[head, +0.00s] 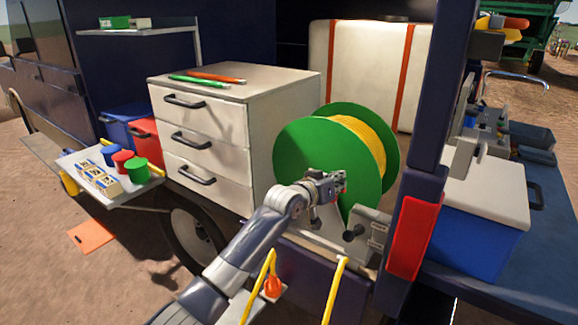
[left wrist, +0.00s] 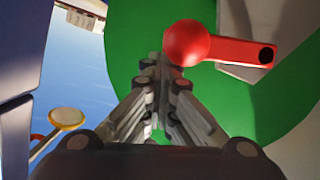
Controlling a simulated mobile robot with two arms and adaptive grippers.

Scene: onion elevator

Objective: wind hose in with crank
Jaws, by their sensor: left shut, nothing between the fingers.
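A green reel (head: 300,143) with yellow hose (head: 364,140) wound on it stands in the vehicle's side opening, right of the white drawer cabinet. The reel's green disc (left wrist: 130,25) fills much of the left wrist view. In that view the red crank (left wrist: 235,48) has a round red knob (left wrist: 187,43) at its left end. My left gripper (left wrist: 161,66) is shut and empty, its fingertips close beside and below the knob; I cannot tell whether they touch. In the head view my left gripper (head: 338,182) is in front of the reel and hides most of the crank.
The white drawer cabinet (head: 222,135) stands left of the reel. A dark post with a red panel (head: 413,238) and a blue cooler with a white lid (head: 480,235) are at the right. A fold-out shelf (head: 95,200) with small cans sticks out at the left. Yellow rails (head: 334,290) rise below the reel.

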